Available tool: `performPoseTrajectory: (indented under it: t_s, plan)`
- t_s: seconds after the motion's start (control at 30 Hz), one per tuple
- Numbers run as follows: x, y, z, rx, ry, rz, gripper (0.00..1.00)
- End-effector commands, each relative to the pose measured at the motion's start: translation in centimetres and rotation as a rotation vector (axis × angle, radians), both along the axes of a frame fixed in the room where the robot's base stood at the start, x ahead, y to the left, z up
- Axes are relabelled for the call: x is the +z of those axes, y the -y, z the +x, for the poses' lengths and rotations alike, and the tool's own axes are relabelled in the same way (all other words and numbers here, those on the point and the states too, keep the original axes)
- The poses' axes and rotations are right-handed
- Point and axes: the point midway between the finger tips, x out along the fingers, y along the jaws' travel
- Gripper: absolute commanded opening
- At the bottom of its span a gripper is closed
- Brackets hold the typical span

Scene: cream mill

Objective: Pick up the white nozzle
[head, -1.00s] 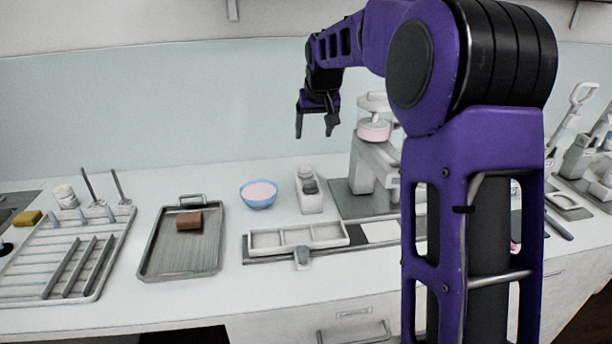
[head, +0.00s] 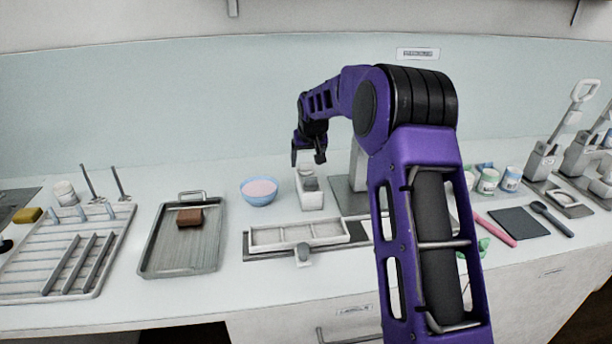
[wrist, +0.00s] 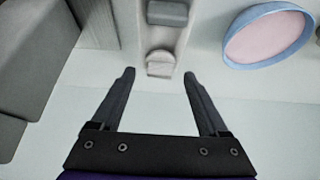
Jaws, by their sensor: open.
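The small white nozzle (wrist: 160,63) appears to be the pale piece at one end of a narrow white holder (wrist: 150,32), next to a grey block (wrist: 167,13) in the wrist view. In the head view the holder (head: 311,201) stands right of the blue bowl, and the pale piece at its far end (head: 307,171) is small and partly hard to make out. My gripper (head: 308,162) is above the holder's far end, fingers pointing down. In the wrist view my gripper (wrist: 159,74) is open and empty, its fingertips on either side of the nozzle's line, apart from it.
A blue bowl of pink cream (head: 259,191) stands close left of the holder. A grey stand (head: 351,202) is close on its right, partly behind my arm. A metal tray (head: 158,262) with a brown block (head: 189,218) lies left.

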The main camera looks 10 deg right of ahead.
Motion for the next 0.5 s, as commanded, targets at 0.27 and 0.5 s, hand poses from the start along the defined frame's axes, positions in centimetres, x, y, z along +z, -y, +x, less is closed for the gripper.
performPoseTrajectory:
  t_s: [0.27, 0.5]
  plan:
    - [-1.20, 0.00, 0.78, 0.000, 0.002, 0.000, 0.78]
    - [-1.20, 0.02, 0.74, 0.000, 0.002, 0.000, 0.54]
